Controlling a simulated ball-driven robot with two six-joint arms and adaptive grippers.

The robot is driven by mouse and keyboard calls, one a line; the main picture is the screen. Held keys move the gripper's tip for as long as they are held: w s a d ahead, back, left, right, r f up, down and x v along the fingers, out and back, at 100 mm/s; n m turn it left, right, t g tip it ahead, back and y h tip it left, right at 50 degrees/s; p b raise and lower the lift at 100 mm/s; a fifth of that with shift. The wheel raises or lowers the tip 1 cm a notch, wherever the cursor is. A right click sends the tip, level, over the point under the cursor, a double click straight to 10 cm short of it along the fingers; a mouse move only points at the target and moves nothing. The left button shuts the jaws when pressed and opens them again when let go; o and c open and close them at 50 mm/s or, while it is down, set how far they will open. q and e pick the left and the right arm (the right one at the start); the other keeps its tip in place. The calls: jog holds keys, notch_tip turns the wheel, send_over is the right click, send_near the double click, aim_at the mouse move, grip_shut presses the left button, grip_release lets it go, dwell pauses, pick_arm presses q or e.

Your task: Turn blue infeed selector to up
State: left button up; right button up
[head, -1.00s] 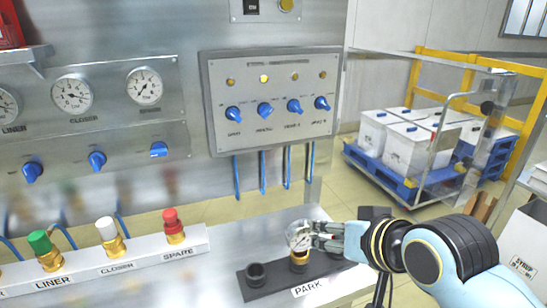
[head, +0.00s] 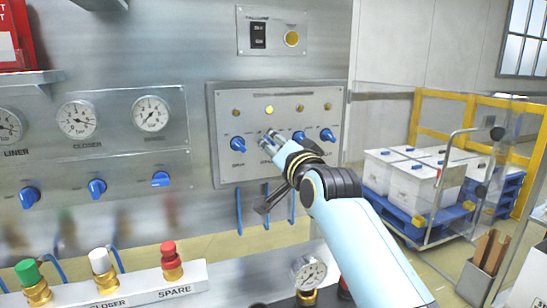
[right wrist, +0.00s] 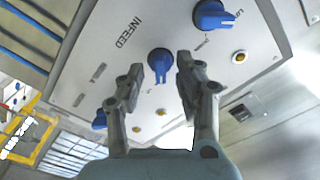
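The blue infeed selector (right wrist: 160,64) is a small knob on the grey control panel (right wrist: 85,55), beside the printed word INFEED in the right wrist view. Its narrow grip bar points toward the bottom of that view. My right gripper (right wrist: 160,68) is open, with one fingertip on each side of the knob; I cannot tell whether they touch it. In the head view my right gripper (head: 268,138) is in front of the second selector from the left and mostly hides it. My left gripper is not in view.
Other blue selectors (head: 237,145) (head: 328,135) flank it closely on the panel. One lamp (head: 269,110) above looks brighter than the others. A gauge (head: 310,273) stands below on the park block. Blue tubes hang under the panel. A pallet cart with white boxes (head: 405,180) stands at right.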

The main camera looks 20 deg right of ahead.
jog(key=shift+w+b, duration=0.35)
jog(key=shift+w, duration=0.5)
grip_shut()
jog(key=shift+n, duration=0.3)
jog(key=n+p, duration=0.2)
jog(key=n, duration=0.1)
jog(key=shift+r, duration=0.1)
jog(key=n+p, duration=0.2)
jog(key=n, duration=0.7)
jog(key=shift+p, duration=0.4)
jog(key=n, duration=0.5)
jog(key=shift+n, duration=0.3)
